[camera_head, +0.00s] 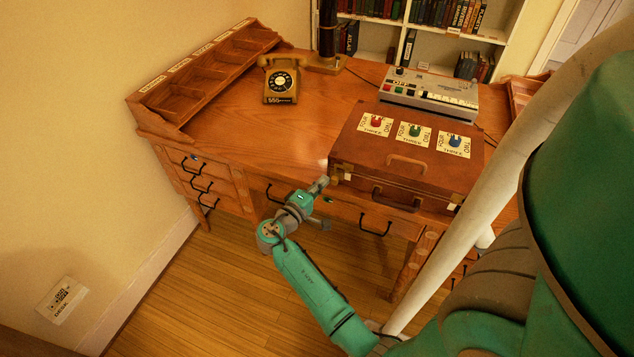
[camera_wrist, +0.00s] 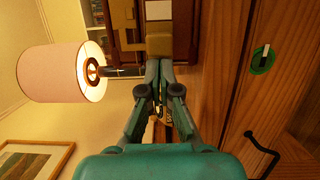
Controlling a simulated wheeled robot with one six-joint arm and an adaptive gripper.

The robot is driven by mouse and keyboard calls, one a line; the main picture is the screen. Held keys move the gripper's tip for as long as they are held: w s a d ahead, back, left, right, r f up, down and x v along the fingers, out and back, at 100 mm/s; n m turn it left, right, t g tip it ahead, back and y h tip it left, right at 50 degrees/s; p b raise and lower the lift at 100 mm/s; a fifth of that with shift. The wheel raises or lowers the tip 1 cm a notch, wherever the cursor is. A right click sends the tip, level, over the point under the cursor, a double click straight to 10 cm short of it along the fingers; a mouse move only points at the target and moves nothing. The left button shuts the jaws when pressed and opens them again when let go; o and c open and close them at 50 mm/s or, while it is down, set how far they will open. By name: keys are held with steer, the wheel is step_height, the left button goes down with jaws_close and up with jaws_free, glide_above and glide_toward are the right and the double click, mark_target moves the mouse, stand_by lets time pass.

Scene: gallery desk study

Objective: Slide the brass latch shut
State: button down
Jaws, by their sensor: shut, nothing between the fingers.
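A brown wooden case (camera_head: 360,150) lies on the desk, with a carry handle on its front. Small brass-coloured fittings (camera_head: 346,177) show at its left front; I cannot tell which one is the latch or how far it is slid. My gripper (camera_head: 323,182) is shut and empty, just left of the case's left front corner, over the desk's front edge. In the wrist view its closed fingertips (camera_wrist: 159,64) point at a brownish-gold block (camera_wrist: 159,41) close ahead; whether they touch is unclear.
The desk (camera_head: 240,115) has black drawer handles and a green-ringed fitting (camera_wrist: 262,58) on its front. The case top carries red, green and blue knobs on labels. A telephone (camera_head: 281,82), lamp base (camera_head: 325,62) and grey button console (camera_head: 430,92) stand behind.

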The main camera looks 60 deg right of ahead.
steer(key=shift+s+d, duration=0.1)
steer(key=shift+s, duration=1.35)
steer(key=shift+w, duration=0.1)
